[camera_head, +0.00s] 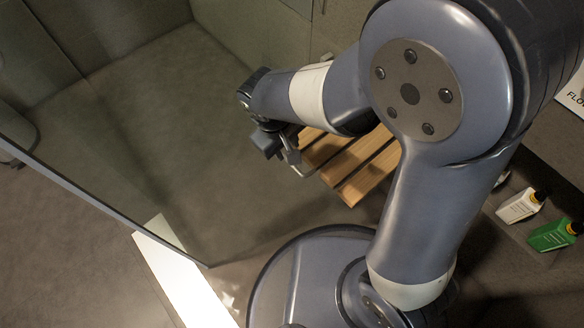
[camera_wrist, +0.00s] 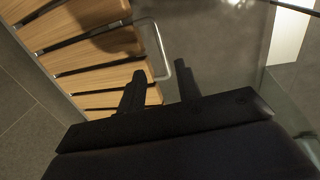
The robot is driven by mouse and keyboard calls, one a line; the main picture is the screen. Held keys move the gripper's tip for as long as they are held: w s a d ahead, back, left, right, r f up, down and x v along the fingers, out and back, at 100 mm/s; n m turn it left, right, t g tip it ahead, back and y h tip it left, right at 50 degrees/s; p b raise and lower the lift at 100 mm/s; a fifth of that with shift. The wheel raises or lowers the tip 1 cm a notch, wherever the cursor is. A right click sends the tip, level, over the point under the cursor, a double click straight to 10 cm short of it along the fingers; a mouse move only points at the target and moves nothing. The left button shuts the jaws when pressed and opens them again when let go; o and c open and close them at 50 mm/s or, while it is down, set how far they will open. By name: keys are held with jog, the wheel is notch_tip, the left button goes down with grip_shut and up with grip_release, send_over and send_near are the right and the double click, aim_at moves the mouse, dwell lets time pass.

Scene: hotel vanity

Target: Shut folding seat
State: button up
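The folding seat has light wooden slats and a metal frame. In the head view its slats (camera_head: 362,172) show below my forearm, folded down and roughly level, with part hidden behind my arm. In the wrist view the slats (camera_wrist: 85,55) fill the upper left, and a pale metal loop (camera_wrist: 160,50) runs along the seat's outer edge. My gripper (camera_head: 280,150) is at the left edge of the seat. In the wrist view my gripper (camera_wrist: 161,80) is open, its two dark fingers apart, with the end of the loop appearing between them. I cannot tell whether they touch it.
A glass panel (camera_head: 110,130) stands on the left, with a bright strip (camera_head: 175,280) on the floor by its lower edge. A white bottle (camera_head: 520,206) and a green bottle (camera_head: 555,235) are at the right. Open floor (camera_head: 180,110) lies left of the gripper.

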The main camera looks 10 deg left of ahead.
jog(key=f+b, duration=0.1)
jog(key=f, duration=0.2)
jog(key=w+d+f+b, duration=0.1)
jog(key=f+b, duration=0.1)
jog(key=f, duration=0.2)
jog(key=f+b, duration=0.1)
jog(key=f, duration=0.2)
jog(key=shift+w+d+f, duration=0.15)
jog(key=shift+w+d, duration=0.05)
jog(key=shift+w, duration=0.1)
jog(key=shift+c, duration=0.5)
grip_shut()
